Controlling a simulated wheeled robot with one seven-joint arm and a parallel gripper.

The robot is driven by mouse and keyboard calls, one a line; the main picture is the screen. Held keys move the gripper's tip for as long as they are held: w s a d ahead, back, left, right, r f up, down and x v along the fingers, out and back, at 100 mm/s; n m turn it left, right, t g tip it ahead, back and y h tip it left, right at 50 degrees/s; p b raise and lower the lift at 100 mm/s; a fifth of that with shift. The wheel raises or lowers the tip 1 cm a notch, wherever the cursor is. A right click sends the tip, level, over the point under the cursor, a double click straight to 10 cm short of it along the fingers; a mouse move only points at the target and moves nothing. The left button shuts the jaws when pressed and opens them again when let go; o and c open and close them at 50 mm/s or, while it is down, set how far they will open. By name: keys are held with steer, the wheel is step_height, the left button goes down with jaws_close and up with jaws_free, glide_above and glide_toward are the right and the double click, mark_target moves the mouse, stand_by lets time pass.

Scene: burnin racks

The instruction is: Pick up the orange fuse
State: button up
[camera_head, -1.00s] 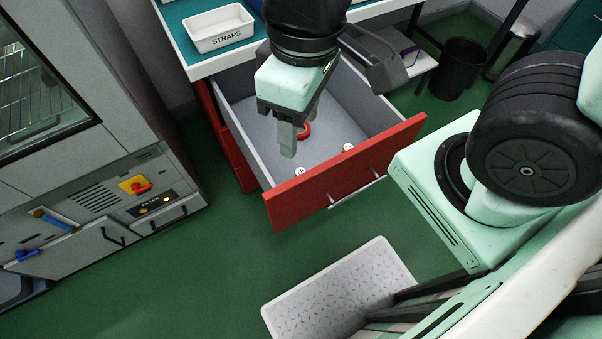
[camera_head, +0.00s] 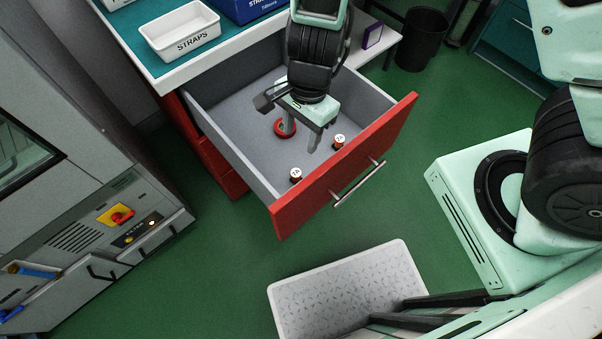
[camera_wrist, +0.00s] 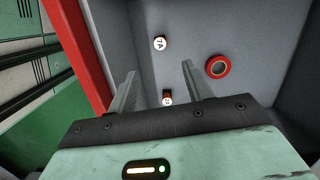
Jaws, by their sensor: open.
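Two small round fuses with white labelled tops stand in the open drawer. The right fuse (camera_head: 339,143) has an orange-red side and is just right of my gripper (camera_head: 302,137). The left fuse (camera_head: 296,176) looks brownish-orange and stands nearer the drawer's left front. Which one is the orange fuse is hard to tell. In the wrist view the nearer fuse (camera_wrist: 168,98) appears between my open fingers (camera_wrist: 160,70), partly hidden by the gripper body. The other fuse (camera_wrist: 160,43) lies beyond the fingertips. My gripper is empty, pointing down inside the drawer.
A red ring, like a tape roll (camera_head: 280,128), lies behind a finger. The red drawer front (camera_head: 345,170) and grey side walls enclose the space. A white STRAPS bin (camera_head: 180,32) stands on the bench above. A pale step or mat (camera_head: 345,290) is on the floor in front.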

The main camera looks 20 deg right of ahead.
mark_target(297, 172)
steer(key=f+b, duration=0.2)
steer(key=f, duration=0.1)
steer(key=a+f+b, duration=0.1)
steer(key=f+b, duration=0.1)
steer(key=f, duration=0.2)
steer(key=f+b, duration=0.2)
steer(key=f, duration=0.2)
steer(key=shift+s+a, duration=0.2)
steer(key=shift+s, duration=0.2)
step_height(297, 172, down, 5)
steer(key=b, duration=0.4)
steer(key=shift+s+a+f, duration=0.1)
steer(key=c, duration=1.1)
